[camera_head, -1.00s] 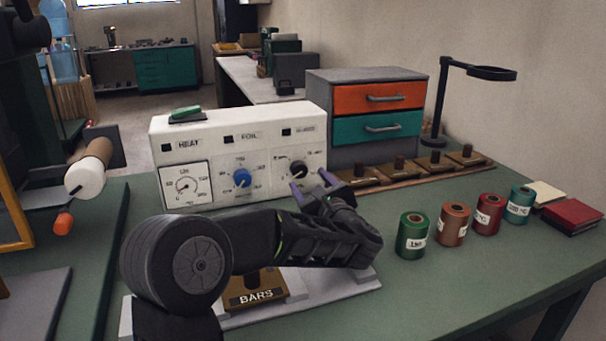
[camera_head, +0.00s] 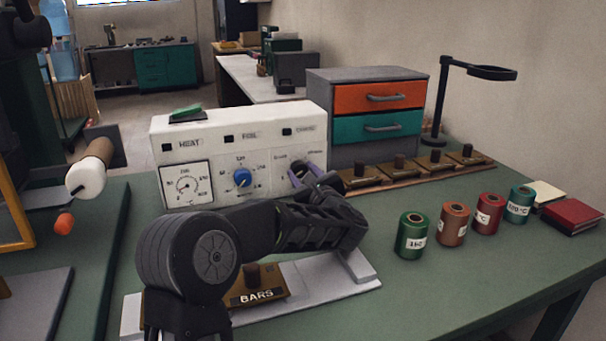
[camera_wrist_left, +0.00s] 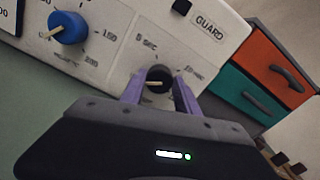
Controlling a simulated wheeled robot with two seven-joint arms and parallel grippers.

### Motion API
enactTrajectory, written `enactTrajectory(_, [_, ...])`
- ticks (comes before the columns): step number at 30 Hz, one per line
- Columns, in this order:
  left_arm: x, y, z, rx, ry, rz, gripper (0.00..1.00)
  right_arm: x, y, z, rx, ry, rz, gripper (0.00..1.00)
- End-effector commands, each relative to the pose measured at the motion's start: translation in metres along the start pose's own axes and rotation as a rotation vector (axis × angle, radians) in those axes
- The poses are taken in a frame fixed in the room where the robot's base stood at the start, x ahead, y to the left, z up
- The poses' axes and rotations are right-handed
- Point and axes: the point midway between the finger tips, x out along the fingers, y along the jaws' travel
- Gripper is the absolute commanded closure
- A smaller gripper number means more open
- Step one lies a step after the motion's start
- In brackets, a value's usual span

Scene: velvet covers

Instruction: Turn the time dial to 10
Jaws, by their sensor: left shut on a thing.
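The white control box (camera_head: 215,135) stands at the back of the green bench. Its black time dial (camera_wrist_left: 158,80) sits at the right of the panel, with a pale pointer line and "5 SEC" printed at its upper left in the wrist view. My left gripper (camera_head: 306,174) has its two purple fingers around this dial, one on each side, shut on it. It also shows in the left wrist view (camera_wrist_left: 160,84). The dial is partly hidden by the fingers in the head view. The blue dial (camera_head: 242,178) sits left of it. My right gripper is not in view.
Several labelled rolls, the nearest green (camera_head: 412,236), stand to the right of my arm. A brown block marked BARS (camera_head: 256,290) sits on a grey plate (camera_head: 345,275) below my arm. A drawer cabinet (camera_head: 366,110) stands behind the box. Bench space at front right is clear.

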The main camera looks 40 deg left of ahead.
Motion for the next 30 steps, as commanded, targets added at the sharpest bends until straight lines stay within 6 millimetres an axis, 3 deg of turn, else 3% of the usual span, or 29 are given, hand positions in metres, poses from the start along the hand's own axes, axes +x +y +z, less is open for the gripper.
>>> enactTrajectory(12, [0.000, 0.000, 0.000, 0.000, 0.000, 0.000, 1.00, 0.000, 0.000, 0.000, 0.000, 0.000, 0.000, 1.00])
enactTrajectory(30, [0.000, 0.001, -0.002, 0.128, -0.001, 0.001, 1.00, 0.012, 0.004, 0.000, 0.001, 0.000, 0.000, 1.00])
